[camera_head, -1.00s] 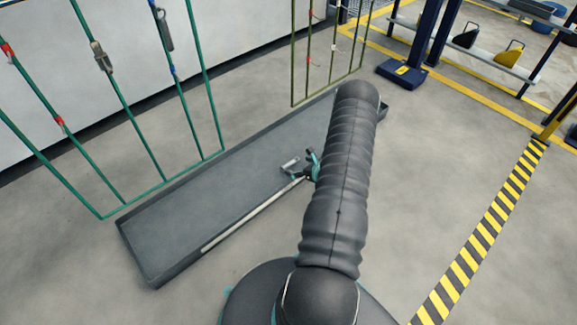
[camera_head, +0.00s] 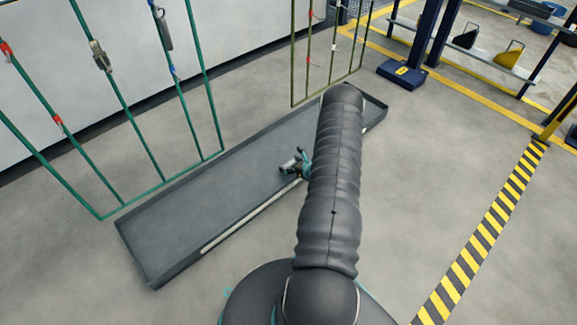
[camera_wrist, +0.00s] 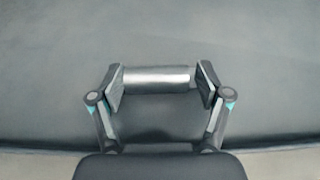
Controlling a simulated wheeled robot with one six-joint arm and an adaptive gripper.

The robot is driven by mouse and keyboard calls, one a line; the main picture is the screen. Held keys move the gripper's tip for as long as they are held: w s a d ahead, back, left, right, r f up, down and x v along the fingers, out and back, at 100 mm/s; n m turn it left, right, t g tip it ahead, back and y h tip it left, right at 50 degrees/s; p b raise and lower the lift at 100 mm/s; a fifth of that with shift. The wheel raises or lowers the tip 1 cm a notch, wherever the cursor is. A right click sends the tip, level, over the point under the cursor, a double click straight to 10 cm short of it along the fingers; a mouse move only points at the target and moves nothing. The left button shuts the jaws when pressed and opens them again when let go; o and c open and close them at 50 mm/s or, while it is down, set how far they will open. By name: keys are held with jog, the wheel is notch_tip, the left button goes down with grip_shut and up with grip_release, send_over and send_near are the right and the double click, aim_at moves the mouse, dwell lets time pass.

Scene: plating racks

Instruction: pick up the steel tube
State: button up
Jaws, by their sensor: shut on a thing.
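The steel tube (camera_wrist: 155,79) is a short, shiny silver cylinder lying crosswise in the wrist view. My gripper (camera_wrist: 160,83) is shut on it, with one pad at each end of the tube. A small gap seems to show at the right end, but the contact there is hard to make out. In the head view my gripper (camera_head: 291,164) is low over the long dark grey tray (camera_head: 190,222), near its front edge. My arm hides part of the tray, and the tube cannot be told apart from the fingers there.
A green wire rack (camera_head: 133,120) with clips hangs over the tray's left part, and an olive rack (camera_head: 331,62) over its far right. A blue post base (camera_head: 402,74) stands at the upper right. Yellow-black floor tape (camera_head: 487,235) runs at right. The floor between is clear.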

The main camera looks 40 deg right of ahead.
jog(key=shift+r, duration=0.5)
jog(key=r, duration=0.2)
jog(key=d+r, duration=0.1)
jog(key=r, duration=0.1)
jog(key=shift+s+p, duration=0.15)
jog(key=shift+p, duration=0.25)
jog(key=s+d+r, duration=0.5)
jog(key=d+r, duration=0.1)
jog(key=d, duration=0.3)
jog(key=shift+d+p, duration=0.25)
jog(key=shift+p, duration=0.05)
jog(key=o, duration=0.4)
jog(key=c, duration=0.5)
